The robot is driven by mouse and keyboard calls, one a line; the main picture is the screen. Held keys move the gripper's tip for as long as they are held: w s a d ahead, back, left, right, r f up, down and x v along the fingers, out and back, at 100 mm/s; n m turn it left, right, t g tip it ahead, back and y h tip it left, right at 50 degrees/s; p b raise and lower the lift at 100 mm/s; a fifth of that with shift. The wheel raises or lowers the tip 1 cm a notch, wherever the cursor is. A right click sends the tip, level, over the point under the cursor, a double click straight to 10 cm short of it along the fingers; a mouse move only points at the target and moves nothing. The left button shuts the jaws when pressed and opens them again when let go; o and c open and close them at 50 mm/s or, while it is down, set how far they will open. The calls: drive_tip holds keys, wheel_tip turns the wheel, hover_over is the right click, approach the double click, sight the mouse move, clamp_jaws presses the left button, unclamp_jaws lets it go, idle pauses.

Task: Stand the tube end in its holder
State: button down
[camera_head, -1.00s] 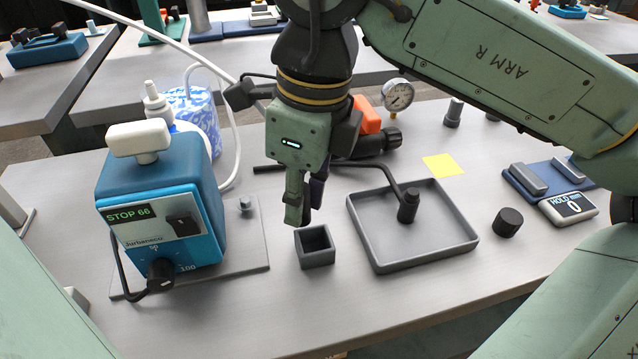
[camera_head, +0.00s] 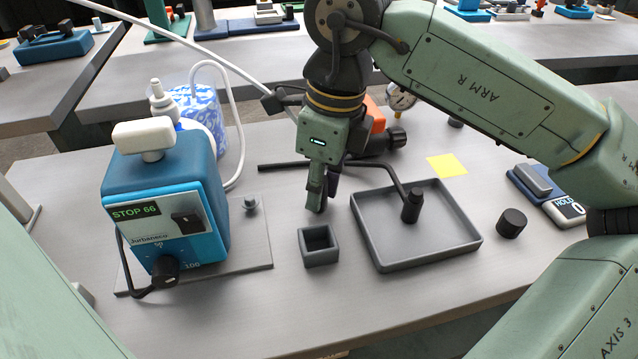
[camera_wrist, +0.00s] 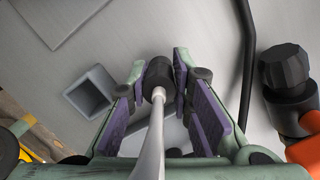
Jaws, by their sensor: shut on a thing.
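The tube end is a dark cylindrical fitting (camera_wrist: 158,76) on a pale tube (camera_wrist: 150,140), seen between my finger pads in the wrist view. My gripper (camera_head: 318,207) is shut on it and points down; in the head view the fingers mostly hide the fitting. The holder, a small open-topped square grey box (camera_head: 322,258), stands on the bench just in front of my gripper. It also shows in the wrist view (camera_wrist: 78,104), left of the fingers, apart from the tube end. Its opening looks empty.
A grey tray (camera_head: 372,250) lies right of the holder, with a bent black rod (camera_head: 380,166) reaching over it. The blue pump (camera_head: 165,205) stands left on a grey plate. A dark cylinder (camera_head: 511,223) stands at right. The bench front is clear.

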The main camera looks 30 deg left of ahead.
drive_tip(key=shift+f, duration=0.25)
drive_tip(key=c, duration=1.4)
unclamp_jaws()
drive_tip(key=shift+r, duration=0.1)
drive_tip(key=shift+c, duration=0.2)
